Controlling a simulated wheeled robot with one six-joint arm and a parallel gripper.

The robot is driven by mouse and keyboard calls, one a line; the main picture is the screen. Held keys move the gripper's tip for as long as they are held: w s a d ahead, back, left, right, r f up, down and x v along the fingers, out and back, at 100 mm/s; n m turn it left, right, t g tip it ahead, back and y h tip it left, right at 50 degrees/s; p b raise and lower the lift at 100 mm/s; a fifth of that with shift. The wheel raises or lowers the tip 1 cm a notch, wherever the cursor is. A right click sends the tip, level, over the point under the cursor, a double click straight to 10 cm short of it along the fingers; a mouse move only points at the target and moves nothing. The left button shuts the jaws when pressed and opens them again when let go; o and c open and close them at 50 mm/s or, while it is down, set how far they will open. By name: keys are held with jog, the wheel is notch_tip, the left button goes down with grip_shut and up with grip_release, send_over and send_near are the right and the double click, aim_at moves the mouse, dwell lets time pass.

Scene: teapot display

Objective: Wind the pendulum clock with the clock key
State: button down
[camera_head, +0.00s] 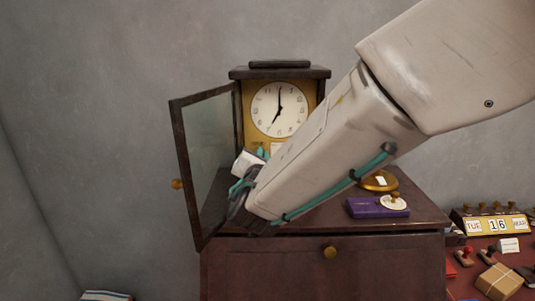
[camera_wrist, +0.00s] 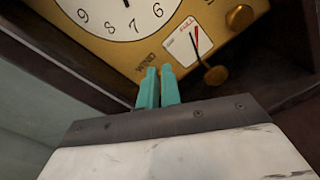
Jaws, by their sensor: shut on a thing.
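The pendulum clock (camera_head: 250,75) stands on a dark wooden cabinet with its glass door (camera_head: 208,140) swung open to the left. Its white dial (camera_head: 279,110) reads about seven o'clock. In the wrist view the gold front plate (camera_wrist: 110,58) bears the word WIND and a small white gauge (camera_wrist: 188,42) marked in red. My gripper's teal fingertips (camera_wrist: 158,88) are shut just below the word WIND, at the plate. They also show in the head view (camera_head: 262,151). What they hold, most likely the clock key, is hidden between them.
My arm crosses in front of the clock's right side. On the cabinet top (camera_head: 425,211) are a purple box (camera_head: 365,207) and a brass object (camera_head: 379,181). A red table at the right holds a date display (camera_head: 490,225) and a parcel (camera_head: 499,281). The open door stands close left of my gripper.

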jog(key=shift+d+f+m, duration=0.1)
jog(key=shift+f+m, duration=0.15)
jog(key=shift+m, duration=2.6)
jog(key=shift+d+f+m, duration=0.1)
jog(key=shift+f+m, duration=0.1)
jog(key=shift+m, duration=2.7)
jog(key=shift+f+m, duration=0.25)
jog(key=shift+m, duration=2.6)
jog(key=c, duration=1.6)
grip_release()
jog(key=s, duration=0.8)
jog(key=shift+w, duration=0.1)
